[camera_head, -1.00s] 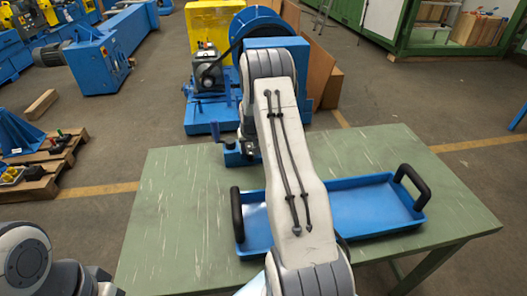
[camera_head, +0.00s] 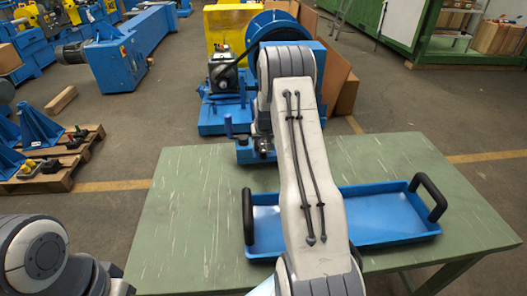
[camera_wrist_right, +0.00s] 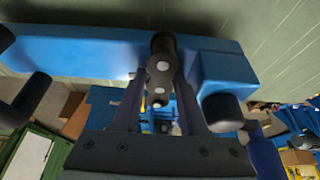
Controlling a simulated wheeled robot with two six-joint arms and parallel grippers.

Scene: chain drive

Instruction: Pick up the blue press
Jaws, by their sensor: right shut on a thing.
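In the head view the right gripper (camera_head: 262,148) is mostly behind my arm. My left arm shows at lower left, but its gripper is out of frame.
A blue tray (camera_head: 385,215) with black handles lies on the green table (camera_head: 185,215), partly under my right arm. A large blue machine (camera_head: 215,115) stands behind the table. The table's left part is clear. A wooden pallet (camera_head: 60,170) with parts is on the floor at left.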

